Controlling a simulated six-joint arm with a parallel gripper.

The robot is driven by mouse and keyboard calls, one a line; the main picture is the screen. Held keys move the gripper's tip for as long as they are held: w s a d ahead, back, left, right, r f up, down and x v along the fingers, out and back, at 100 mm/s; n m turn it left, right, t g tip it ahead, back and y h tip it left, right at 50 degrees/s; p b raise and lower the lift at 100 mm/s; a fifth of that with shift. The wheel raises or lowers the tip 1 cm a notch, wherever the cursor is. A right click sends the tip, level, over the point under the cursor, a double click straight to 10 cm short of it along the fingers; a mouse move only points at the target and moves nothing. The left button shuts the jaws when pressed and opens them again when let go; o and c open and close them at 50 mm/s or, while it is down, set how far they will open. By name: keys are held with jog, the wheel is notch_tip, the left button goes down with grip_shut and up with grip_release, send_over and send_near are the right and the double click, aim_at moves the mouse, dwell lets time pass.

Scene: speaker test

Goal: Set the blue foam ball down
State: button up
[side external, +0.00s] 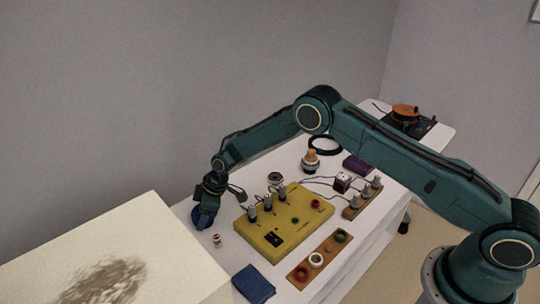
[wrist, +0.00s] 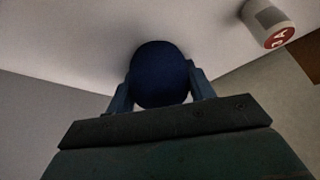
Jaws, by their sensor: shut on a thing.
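The blue foam ball (wrist: 159,76) is dark blue and round, and sits between the two fingers of my gripper (wrist: 160,85) in the wrist view. My gripper is shut on it, with one finger on each side. In the side view, my gripper (side external: 206,212) points down over the far left part of the white table (side external: 190,262). The ball (side external: 199,220) shows there as a dark blue patch at the fingertips, partly hidden by them. I cannot tell whether the ball touches the table.
A yellow box (side external: 270,241) with knobs lies to the right. A dark blue block (side external: 254,283), a brown strip with rings (side external: 301,271) and a pale surface (side external: 60,260) are nearer.

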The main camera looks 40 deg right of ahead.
jog(key=o, duration=0.9)
jog(key=shift+o, duration=0.2)
jog(key=shift+r, duration=0.1)
jog(key=v, duration=1.2)
